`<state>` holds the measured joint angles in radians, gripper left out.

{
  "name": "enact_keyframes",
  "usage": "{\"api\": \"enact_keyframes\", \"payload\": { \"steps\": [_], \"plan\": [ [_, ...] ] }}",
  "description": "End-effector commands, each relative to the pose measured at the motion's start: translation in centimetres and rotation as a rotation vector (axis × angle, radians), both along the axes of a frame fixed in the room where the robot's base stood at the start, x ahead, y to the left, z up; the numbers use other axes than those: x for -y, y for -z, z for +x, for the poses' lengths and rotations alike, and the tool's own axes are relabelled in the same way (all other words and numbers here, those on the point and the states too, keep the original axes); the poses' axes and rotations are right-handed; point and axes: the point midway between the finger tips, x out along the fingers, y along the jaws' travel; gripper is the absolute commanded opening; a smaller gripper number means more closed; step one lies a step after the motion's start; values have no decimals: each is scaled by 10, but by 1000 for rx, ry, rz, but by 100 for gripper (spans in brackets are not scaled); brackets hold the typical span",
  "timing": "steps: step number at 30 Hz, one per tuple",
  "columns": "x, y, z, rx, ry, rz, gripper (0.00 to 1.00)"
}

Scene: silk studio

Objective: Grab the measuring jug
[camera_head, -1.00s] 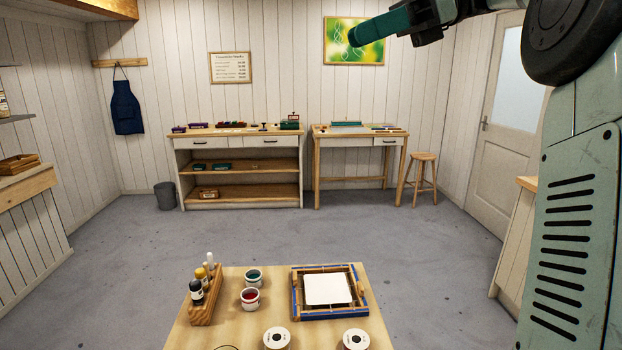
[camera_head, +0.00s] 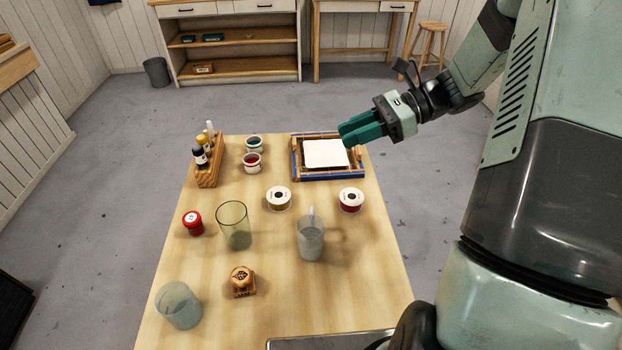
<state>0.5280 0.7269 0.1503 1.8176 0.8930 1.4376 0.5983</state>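Three see-through vessels stand on the wooden table, and I cannot tell for sure which is the measuring jug. A pale grey-blue vessel (camera_head: 180,306) is at the near left. A tall greenish glass (camera_head: 234,228) stands farther back, left of the middle. A grey, cloudy vessel (camera_head: 310,242) with a light stick standing in it is right of the middle. My gripper (camera_head: 342,134) has teal fingers and hovers at the far right, over or near the framed silk. It is apart from all three vessels. I see nothing in it, but the gap between its fingers is unclear.
The table (camera_head: 345,290) has bare wood at the near right. A red-lidded jar (camera_head: 193,222), a wooden stamp-like block (camera_head: 242,282), two spools (camera_head: 278,198), two dye pots (camera_head: 253,162), a bottle rack (camera_head: 208,172) and a frame (camera_head: 325,176) with white cloth stand around.

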Motion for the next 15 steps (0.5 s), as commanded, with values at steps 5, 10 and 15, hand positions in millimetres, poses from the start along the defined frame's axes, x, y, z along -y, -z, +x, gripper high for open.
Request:
{"api": "enact_keyframes", "payload": {
  "steps": [5,10,15],
  "plan": [
    [-1,110,-1,-9,-1,4,26],
    [0,182,0,-1,0,2,26],
    [0,213,1,3,-1,-1,26]
  ]
}}
